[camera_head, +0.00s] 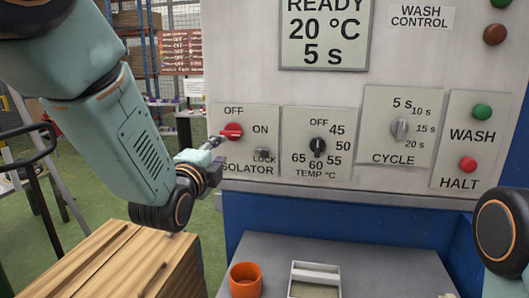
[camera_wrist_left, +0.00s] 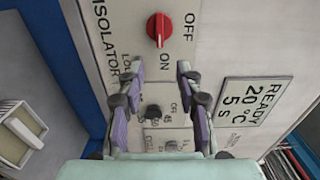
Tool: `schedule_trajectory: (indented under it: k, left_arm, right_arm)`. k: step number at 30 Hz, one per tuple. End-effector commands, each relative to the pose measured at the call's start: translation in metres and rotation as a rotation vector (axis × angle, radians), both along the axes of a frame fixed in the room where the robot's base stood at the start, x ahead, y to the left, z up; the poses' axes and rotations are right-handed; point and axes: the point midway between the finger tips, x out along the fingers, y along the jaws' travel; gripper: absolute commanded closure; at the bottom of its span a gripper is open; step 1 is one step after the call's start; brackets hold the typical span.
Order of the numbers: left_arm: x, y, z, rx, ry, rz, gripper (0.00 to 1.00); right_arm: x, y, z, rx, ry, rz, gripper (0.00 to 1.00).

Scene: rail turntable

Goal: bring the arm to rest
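My left gripper (camera_head: 216,143) is in front of the isolator plate, beside the red isolator knob (camera_head: 232,131). In the left wrist view the gripper (camera_wrist_left: 160,70) has its two purple fingers spread with nothing between them. The red knob (camera_wrist_left: 159,30) stands beyond the fingertips, apart from them, and its white mark points toward the word ON. My right arm shows only in part at the right edge; its gripper is out of view.
The wash control panel (camera_head: 240,85) carries a READY display (camera_head: 324,30), a temperature knob (camera_head: 317,147), a cycle knob (camera_head: 400,129), and green (camera_head: 482,111) and red (camera_head: 467,164) buttons. Below are an orange cup (camera_head: 245,282), a white tray (camera_head: 316,268) and a wooden crate (camera_head: 120,262).

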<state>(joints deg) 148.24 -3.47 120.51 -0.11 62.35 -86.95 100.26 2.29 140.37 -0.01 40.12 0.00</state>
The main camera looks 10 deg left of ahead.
Motion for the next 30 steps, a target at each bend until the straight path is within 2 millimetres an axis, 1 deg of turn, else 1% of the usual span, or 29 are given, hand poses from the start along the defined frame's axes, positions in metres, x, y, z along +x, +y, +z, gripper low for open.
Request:
schedule_trajectory:
  k: [2,4,5,8,10,11,12,14,15,17,18,20,21,23,24,26,27,29,30]
  left_arm:
    - [0.000,0.000,-0.001,-0.061,0.009,0.000,0.65]
    - [0.000,0.000,-0.007,-0.163,0.034,0.004,0.65]
    - [-0.002,0.001,-0.011,-0.218,0.050,0.007,0.65]
    - [-0.010,0.002,-0.031,-0.424,0.128,0.032,0.65]
    - [-0.019,0.004,-0.056,-0.571,0.202,0.066,0.65]
    - [-0.025,0.006,-0.072,-0.633,0.242,0.087,0.65]
    - [-0.033,0.007,-0.093,-0.718,0.295,0.121,0.65]
    - [-0.049,0.009,-0.129,-0.839,0.383,0.184,0.65]
    - [-0.061,0.011,-0.153,-0.912,0.437,0.231,0.65]
    - [-0.081,0.012,-0.188,-1.009,0.515,0.307,0.65]
    - [-0.096,0.014,-0.210,-1.067,0.565,0.361,0.65]
    - [-0.120,0.015,-0.242,-1.143,0.633,0.446,0.65]
    - [-0.136,0.016,-0.262,-1.186,0.678,0.504,0.65]
    - [-0.164,0.017,-0.291,-1.242,0.742,0.595,0.65]
    - [-0.183,0.018,-0.308,-1.272,0.782,0.656,0.65]
    - [-0.214,0.019,-0.333,-1.309,0.841,0.752,0.65]
    - [-0.235,0.019,-0.349,-1.328,0.878,0.815,0.65]
    - [-0.268,0.020,-0.370,-1.342,0.936,0.909,0.65]
    - [-0.291,0.020,-0.383,-1.345,0.973,0.969,0.65]
  right_arm:
    - [0.000,0.000,0.000,0.000,0.000,0.000,1.00]
    - [0.000,0.000,0.000,0.000,0.000,0.000,1.00]
    - [0.000,0.000,0.000,0.000,0.000,0.000,1.00]
    - [0.000,0.000,0.000,0.000,0.000,0.000,1.00]
    - [0.000,0.000,0.000,0.000,0.000,0.000,1.00]
    - [0.000,0.000,0.000,0.000,0.000,0.000,1.00]
    - [0.000,0.000,0.000,0.000,0.000,0.000,1.00]
    - [0.000,0.000,0.000,0.000,0.000,0.000,1.00]
    - [0.000,0.000,0.000,0.000,0.000,0.000,1.00]
    - [0.000,0.000,0.000,0.000,0.000,0.000,1.00]
    - [0.000,0.000,0.000,0.000,0.000,0.000,1.00]
    - [0.000,0.000,0.000,0.000,0.000,0.000,1.00]
    - [0.000,0.000,0.000,0.000,0.000,0.000,1.00]
    - [0.000,0.000,0.000,0.000,0.000,0.000,1.00]
    - [0.000,0.000,0.000,0.000,0.000,0.000,1.00]
    - [0.000,0.000,0.000,0.000,0.000,0.000,1.00]
    - [0.000,0.000,0.000,0.000,0.000,0.000,1.00]
    - [0.000,0.000,0.000,0.000,0.000,0.000,1.00]
    - [0.000,0.000,0.000,0.000,0.000,0.000,1.00]
